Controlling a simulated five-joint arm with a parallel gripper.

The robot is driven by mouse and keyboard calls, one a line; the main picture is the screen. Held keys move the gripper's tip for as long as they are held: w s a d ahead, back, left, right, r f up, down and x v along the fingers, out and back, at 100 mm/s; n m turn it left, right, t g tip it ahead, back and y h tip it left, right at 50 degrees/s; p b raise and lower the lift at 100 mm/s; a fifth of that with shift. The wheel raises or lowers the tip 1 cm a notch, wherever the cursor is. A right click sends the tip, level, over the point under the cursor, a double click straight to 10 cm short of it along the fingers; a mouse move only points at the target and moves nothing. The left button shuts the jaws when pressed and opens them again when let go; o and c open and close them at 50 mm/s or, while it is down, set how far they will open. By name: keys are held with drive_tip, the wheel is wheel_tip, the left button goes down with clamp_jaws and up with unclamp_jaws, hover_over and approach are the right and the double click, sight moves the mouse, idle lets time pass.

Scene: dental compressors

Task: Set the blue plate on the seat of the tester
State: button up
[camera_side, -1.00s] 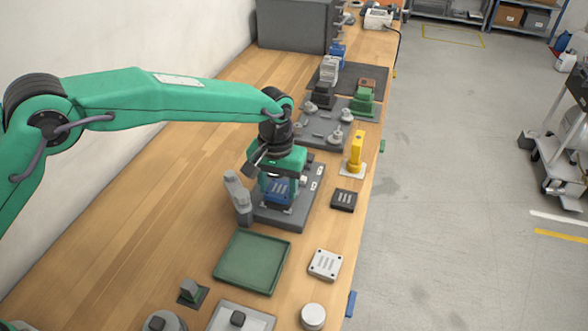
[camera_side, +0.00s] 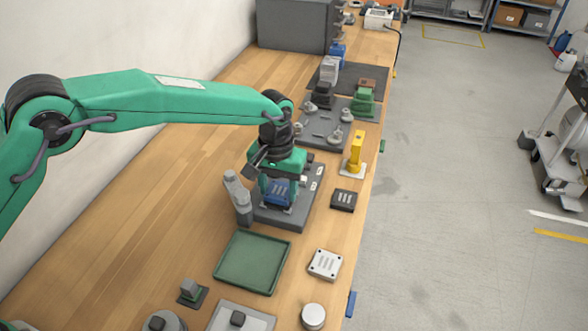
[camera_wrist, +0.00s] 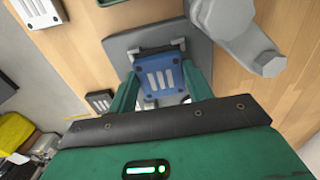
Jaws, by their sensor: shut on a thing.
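The blue plate (camera_side: 279,196), with pale slots, is between the fingers of my gripper (camera_side: 278,182), which is shut on it. In the wrist view the blue plate (camera_wrist: 152,68) shows between the two green fingers of my gripper (camera_wrist: 160,75). The plate is over the dark grey base of the tester (camera_side: 301,206), close above or on grey brackets at its front. I cannot tell whether it touches the seat, which is mostly hidden under it. The tester's grey lever-like part (camera_side: 239,198) stands at the left of the base.
An empty green tray (camera_side: 252,262) lies in front of the tester. A dark slotted plate (camera_side: 343,200) and a white plate (camera_side: 325,264) lie to the right. A yellow upright part (camera_side: 356,153) stands behind them. Bare wood (camera_side: 165,205) is free at left.

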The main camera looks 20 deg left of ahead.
drive_tip(key=shift+f, duration=0.75)
idle(2.1)
drive_tip(key=o, duration=1.5)
drive_tip(key=shift+r, duration=3.5)
drive_tip(key=shift+a+r, duration=0.1)
